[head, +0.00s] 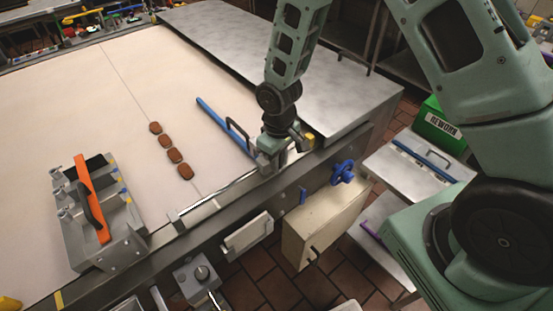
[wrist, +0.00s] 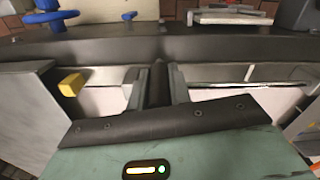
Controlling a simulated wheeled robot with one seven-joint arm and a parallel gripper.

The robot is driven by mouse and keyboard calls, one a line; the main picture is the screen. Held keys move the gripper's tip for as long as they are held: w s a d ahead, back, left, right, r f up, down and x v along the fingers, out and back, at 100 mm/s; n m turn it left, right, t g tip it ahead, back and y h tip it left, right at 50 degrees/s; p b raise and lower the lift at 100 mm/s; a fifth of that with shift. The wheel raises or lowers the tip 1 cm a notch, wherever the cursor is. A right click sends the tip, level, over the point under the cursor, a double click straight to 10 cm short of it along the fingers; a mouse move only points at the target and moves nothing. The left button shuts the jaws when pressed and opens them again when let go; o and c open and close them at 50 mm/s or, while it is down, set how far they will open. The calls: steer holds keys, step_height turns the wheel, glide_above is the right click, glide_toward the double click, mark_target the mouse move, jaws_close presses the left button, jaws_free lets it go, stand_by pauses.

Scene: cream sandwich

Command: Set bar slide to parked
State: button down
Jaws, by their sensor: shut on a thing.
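A blue bar (head: 215,115) with a dark handle (head: 237,128) lies over the pale belt, its near end close to my gripper. My gripper (head: 268,165) is low at the belt's near edge, above a silver rail (head: 212,206). In the wrist view, my gripper (wrist: 158,88) is shut on a dark upright piece between its fingers, which looks like the grip of the bar slide. The rail (wrist: 215,74) runs crosswise behind it, with a pale mark (wrist: 250,72). A yellow block (wrist: 71,84) is left of the fingers; it also shows in the head view (head: 309,141).
A metal cover (head: 335,75) stands beside my gripper. Several brown biscuits (head: 171,155) line the belt. A grey device with an orange handle (head: 92,205) is at the left. A blue handwheel (head: 343,171) and a beige box (head: 318,225) are below the edge.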

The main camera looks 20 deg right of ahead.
steer(key=c, duration=1.3)
jaws_free()
steer(key=shift+w+d, duration=0.1)
steer(key=shift+d, duration=0.25)
steer(key=shift+a, duration=0.1)
steer(key=shift+r, duration=0.3)
step_height(320, 180, up, 17)
steer(key=b, duration=0.3)
steer(key=shift+f, duration=0.1)
steer(key=s+a+f+n+b, duration=0.1)
steer(key=s+a+f+b, duration=0.1)
steer(key=s, duration=0.9)
steer(key=s+a+f+n+b, duration=0.1)
steer(key=s+a+b, duration=0.2)
steer(key=s, duration=0.8)
steer(key=shift+s+a+f+y+b, duration=0.3)
steer(key=shift+s+a+f, duration=0.1)
steer(key=shift+a, duration=0.55)
